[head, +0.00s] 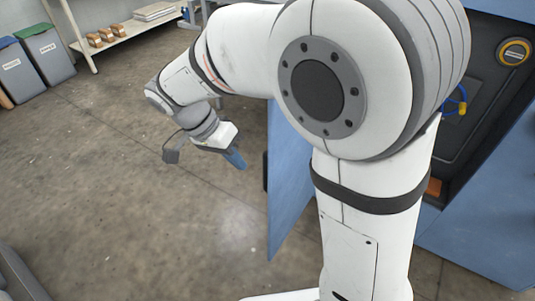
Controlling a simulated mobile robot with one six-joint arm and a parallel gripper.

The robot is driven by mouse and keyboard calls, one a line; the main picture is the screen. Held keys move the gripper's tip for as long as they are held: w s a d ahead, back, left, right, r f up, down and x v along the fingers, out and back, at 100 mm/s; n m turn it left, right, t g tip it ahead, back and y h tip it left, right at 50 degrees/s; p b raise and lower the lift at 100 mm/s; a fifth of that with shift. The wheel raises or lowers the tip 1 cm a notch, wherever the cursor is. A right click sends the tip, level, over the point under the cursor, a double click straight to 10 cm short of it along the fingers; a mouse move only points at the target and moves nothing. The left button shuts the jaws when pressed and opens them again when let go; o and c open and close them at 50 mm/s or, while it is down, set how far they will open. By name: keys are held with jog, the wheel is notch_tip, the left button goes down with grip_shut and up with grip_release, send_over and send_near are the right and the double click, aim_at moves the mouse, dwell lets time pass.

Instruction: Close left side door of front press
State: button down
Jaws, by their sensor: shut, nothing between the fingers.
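My gripper (235,159) is in the head view, at the end of my white arm, left of a blue door panel. Its blue fingers are shut with nothing between them, and they point down and to the right. The blue door panel (290,185) stands open, seen at a steep angle, with a dark handle (265,171) on its left edge. A gap shows between the fingers and the door. The blue press (495,205) is at the right, with its dark interior (480,80) exposed. My arm hides the door's hinge side and part of the press.
A shelf (120,38) with small brown boxes and a white stack stands at the back left. The concrete floor (130,210) left of the door is clear.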

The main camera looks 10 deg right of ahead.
aim_at(266, 172)
jog(key=shift+m+h, duration=0.6)
jog(key=shift+h, duration=0.2)
jog(key=w+d+f, duration=0.1)
jog(key=d+f, duration=0.1)
jog(key=f, duration=0.1)
jog(key=d+f, duration=0.2)
jog(key=w+d+f, duration=0.1)
jog(key=d+f, duration=0.2)
jog(key=shift+w+f+b, duration=0.3)
jog(key=shift+w+b, duration=0.05)
jog(key=shift+a, duration=0.2)
